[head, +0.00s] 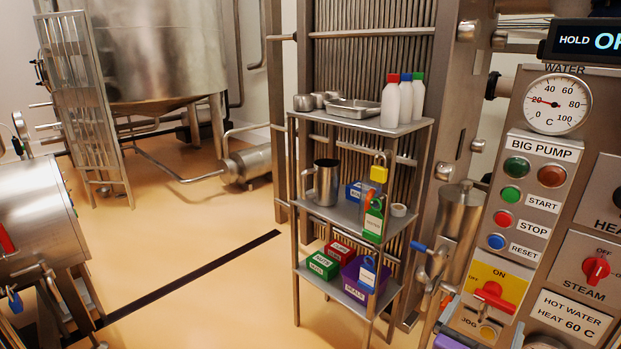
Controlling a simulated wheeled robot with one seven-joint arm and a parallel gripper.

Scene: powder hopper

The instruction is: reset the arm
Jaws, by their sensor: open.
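My gripper and arm cannot be made out in the head view. The task names no other object. A steel shelf rack (410,127) stands right of the middle, and a control panel (565,210) fills the right side.
White bottles (391,102) and steel trays (352,113) sit on the rack's top, a steel jug (326,182) on its middle shelf, coloured bins (322,265) below. A red-handled switch (492,293) is on the panel. A big tank (160,50) stands back left. Open floor (190,240) lies left of the rack.

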